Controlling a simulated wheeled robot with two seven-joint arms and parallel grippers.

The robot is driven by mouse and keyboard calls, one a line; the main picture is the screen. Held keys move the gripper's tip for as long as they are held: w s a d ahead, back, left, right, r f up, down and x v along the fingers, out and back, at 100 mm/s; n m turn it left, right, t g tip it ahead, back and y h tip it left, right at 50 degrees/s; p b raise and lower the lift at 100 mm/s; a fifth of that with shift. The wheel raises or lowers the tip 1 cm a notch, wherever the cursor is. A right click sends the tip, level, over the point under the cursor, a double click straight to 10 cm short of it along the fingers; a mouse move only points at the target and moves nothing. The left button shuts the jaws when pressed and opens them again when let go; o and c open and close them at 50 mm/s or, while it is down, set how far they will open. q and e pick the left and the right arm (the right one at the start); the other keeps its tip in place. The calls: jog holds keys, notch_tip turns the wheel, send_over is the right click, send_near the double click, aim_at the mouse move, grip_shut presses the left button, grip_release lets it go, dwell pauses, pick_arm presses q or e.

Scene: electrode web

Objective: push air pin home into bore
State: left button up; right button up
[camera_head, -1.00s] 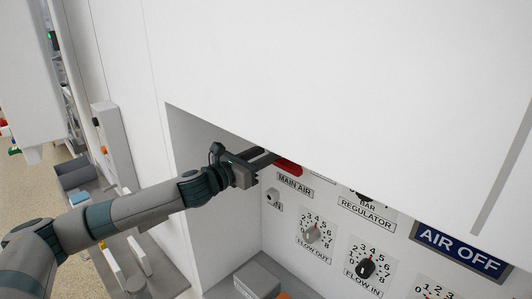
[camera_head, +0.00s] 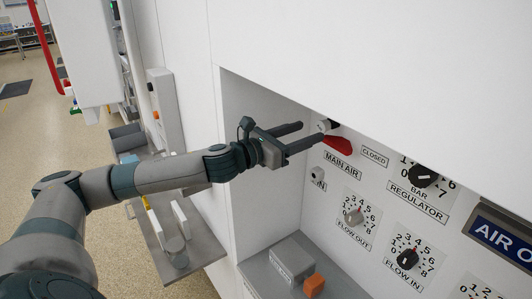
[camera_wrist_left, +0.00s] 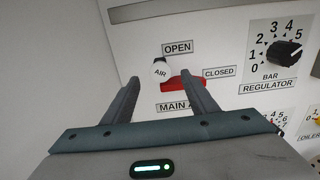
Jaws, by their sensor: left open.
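A white round piece marked AIR (camera_wrist_left: 160,71), apparently the air pin's head, shows beside the red main air handle (camera_wrist_left: 182,85) in the left wrist view. In the head view a white and black piece (camera_head: 327,126) shows just above the red handle (camera_head: 338,146). My left gripper (camera_head: 311,131) is open, its fingers pointing at the panel. In the left wrist view the AIR piece lies between the fingertips (camera_wrist_left: 160,77); I cannot tell if they touch it. The bore behind the piece is hidden, so its depth cannot be told. My right gripper is out of view.
The recess's left wall (camera_head: 262,150) stands close to my left arm. The regulator knob (camera_head: 423,176), flow out knob (camera_head: 353,216) and flow in knob (camera_head: 407,259) sit right and below. A grey box (camera_head: 292,260) and orange block (camera_head: 314,285) lie on the recess floor.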

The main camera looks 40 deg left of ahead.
pick_arm(q)
jog(key=b+v, duration=0.9)
jog(key=v, duration=0.3)
dwell(1.1)
jog(key=shift+f, duration=0.1)
dwell(0.4)
